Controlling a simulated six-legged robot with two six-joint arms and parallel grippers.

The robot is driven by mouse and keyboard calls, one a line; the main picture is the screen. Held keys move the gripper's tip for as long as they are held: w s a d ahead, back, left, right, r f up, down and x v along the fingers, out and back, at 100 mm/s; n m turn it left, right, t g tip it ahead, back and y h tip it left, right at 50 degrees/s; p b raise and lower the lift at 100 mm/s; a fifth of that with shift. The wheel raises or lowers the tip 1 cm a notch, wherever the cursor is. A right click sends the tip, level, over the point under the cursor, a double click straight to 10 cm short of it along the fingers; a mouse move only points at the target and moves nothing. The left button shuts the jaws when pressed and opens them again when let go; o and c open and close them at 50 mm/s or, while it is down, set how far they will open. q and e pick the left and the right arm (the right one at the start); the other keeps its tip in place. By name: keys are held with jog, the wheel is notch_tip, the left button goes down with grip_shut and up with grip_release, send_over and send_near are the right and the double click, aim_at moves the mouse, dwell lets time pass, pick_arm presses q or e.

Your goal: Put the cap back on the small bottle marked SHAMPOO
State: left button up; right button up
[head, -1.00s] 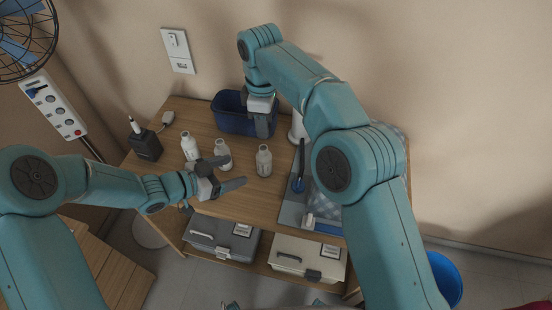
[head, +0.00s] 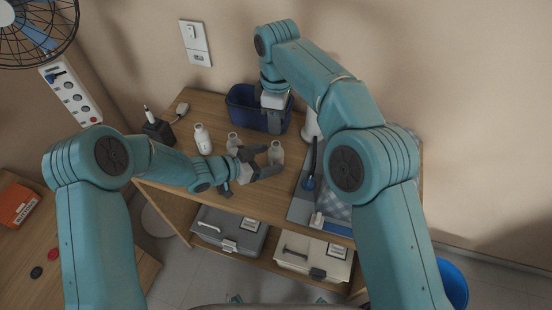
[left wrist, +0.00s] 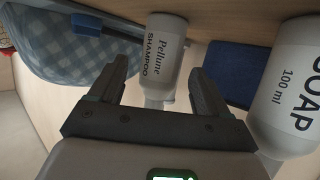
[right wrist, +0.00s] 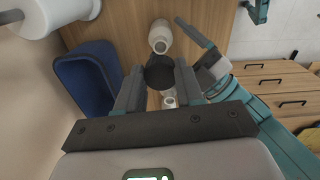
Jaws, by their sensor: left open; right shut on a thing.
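A SOAP bottle (left wrist: 285,85) stands close beside my left gripper. Another white bottle (head: 202,138) is further left, by a black holder (head: 158,131). A blue bin (head: 243,98) is behind.

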aim_at(276, 157)
pick_arm(q)
jog(key=shift+x, duration=1.7)
grip_shut()
jog(key=shift+r, duration=0.1)
pick_arm(e)
jog(key=shift+f, duration=2.5)
jog(key=shift+f, duration=0.1)
jog(key=shift+f, duration=0.8)
jog(key=shift+f, duration=0.55)
